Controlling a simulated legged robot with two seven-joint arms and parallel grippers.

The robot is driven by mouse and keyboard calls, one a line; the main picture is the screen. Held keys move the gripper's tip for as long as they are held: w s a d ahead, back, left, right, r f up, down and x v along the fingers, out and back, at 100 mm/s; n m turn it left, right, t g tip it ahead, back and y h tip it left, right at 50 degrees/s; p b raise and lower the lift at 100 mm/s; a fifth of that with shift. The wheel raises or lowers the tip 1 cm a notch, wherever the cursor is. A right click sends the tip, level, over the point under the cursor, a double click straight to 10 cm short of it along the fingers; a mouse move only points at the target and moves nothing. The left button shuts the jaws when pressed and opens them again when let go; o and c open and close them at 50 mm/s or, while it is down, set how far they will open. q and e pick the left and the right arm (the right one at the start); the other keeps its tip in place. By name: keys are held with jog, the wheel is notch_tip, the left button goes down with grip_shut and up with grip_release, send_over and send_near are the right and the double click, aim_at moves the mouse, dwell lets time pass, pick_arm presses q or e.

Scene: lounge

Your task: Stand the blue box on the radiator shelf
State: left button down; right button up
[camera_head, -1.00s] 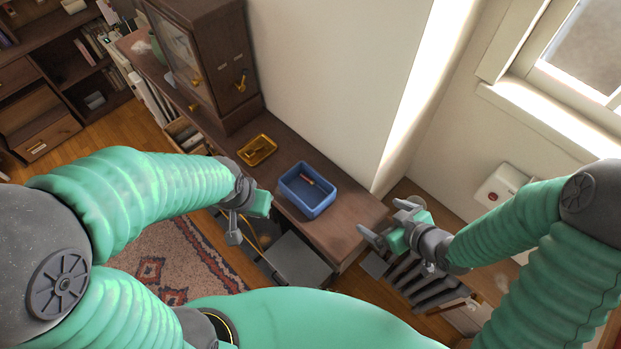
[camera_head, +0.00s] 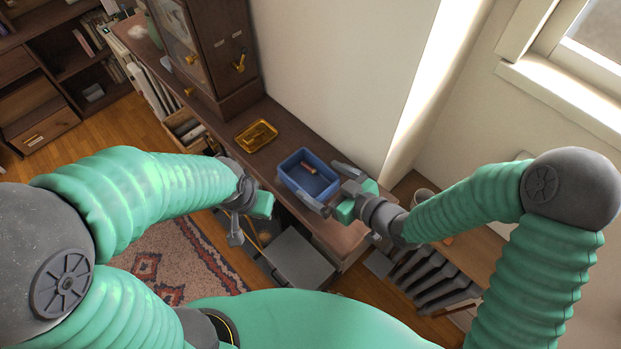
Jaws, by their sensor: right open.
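The blue box (camera_head: 291,183) is an open-topped bin standing on the brown wooden cabinet top (camera_head: 282,131). A small red item (camera_head: 311,166) lies inside it. My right gripper (camera_head: 332,187) is open at the box's right end, one finger by the far side and one by the near side. I cannot tell whether the fingers touch it. My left gripper (camera_head: 240,226) hangs left of the box, apart from it, and its jaw state is unclear. The radiator shelf (camera_head: 470,255) is the wooden board at right above the grey radiator (camera_head: 425,280), partly hidden by my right arm.
A yellow tray (camera_head: 256,136) lies on the cabinet top left of the box. A tall glazed cabinet (camera_head: 208,55) stands behind it. A light cup (camera_head: 424,197) stands on the radiator shelf. A white wall corner juts between cabinet top and shelf.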

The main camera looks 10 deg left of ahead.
aim_at(309, 182)
jog(key=shift+w+a+p, duration=0.2)
jog(key=shift+a+p, duration=0.2)
jog(key=p+x, duration=0.1)
jog(key=x, duration=0.3)
jog(key=shift+f+p, duration=0.1)
jog(key=shift+p, duration=0.25)
jog(key=shift+w+a+f, duration=0.1)
jog(key=shift+a+f, duration=0.1)
jog(key=shift+a, duration=0.05)
jog(key=shift+c, duration=1.4)
jog(key=shift+d, duration=0.25)
jog(key=c, duration=1)
jog(key=shift+r, duration=0.1)
jog(key=c, duration=0.3)
jog(key=shift+a, duration=0.1)
jog(key=shift+c, duration=0.2)
jog(key=shift+r, duration=0.1)
